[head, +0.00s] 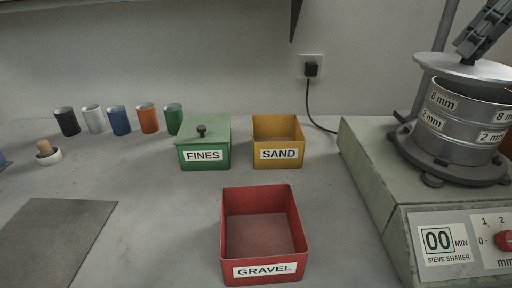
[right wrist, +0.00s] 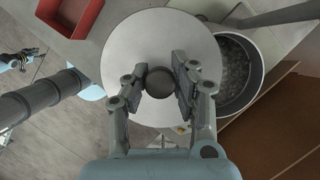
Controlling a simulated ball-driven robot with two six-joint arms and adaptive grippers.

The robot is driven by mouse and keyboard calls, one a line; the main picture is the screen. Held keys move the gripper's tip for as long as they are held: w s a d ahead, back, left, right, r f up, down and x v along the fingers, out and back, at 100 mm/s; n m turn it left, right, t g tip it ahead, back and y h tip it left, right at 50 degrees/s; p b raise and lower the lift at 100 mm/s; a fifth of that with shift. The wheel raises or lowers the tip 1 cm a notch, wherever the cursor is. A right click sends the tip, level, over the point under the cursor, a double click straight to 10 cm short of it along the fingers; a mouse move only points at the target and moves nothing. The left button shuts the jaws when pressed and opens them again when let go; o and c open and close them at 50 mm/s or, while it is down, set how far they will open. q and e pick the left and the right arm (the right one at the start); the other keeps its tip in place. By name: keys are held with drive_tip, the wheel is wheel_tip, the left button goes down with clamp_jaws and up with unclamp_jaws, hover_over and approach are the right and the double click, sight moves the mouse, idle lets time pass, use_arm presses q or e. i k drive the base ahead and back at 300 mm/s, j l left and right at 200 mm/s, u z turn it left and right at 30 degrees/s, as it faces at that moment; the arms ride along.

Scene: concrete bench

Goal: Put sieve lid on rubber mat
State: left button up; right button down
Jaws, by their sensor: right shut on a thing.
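The sieve lid is a pale metal disc with a round dark knob. In the head view the lid (head: 462,69) is over the sieve stack (head: 455,125), slightly tilted. My right gripper (head: 474,50) is shut on its knob. In the right wrist view the fingers (right wrist: 160,84) close on the knob from both sides, and the lid (right wrist: 135,45) sits off to the left of the open top sieve (right wrist: 232,75), which holds grey grains. The dark grey rubber mat (head: 55,240) lies bare at the front left. My left gripper seems to show small at the wrist view's left edge (right wrist: 22,60); its jaws are unclear.
The stack stands on the sieve shaker (head: 375,175) at right. An open red GRAVEL bin (head: 262,270), yellow SAND bin (head: 278,130) and lidded green FINES bin (head: 205,140) stand mid-bench. Several coloured cups and a wooden-handled piece (head: 46,152) stand behind the mat. Bench between mat and GRAVEL is clear.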

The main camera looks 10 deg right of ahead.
sight(41, 241)
drive_tip(key=i+j, duration=0.1)
drive_tip(key=j, duration=0.75)
drive_tip(key=i+j+z, duration=0.1)
drive_tip(key=j, duration=0.8)
drive_tip(key=i+j, duration=0.1)
drive_tip(key=j, duration=0.75)
drive_tip(key=i+j+z, duration=0.1)
drive_tip(key=j, duration=0.8)
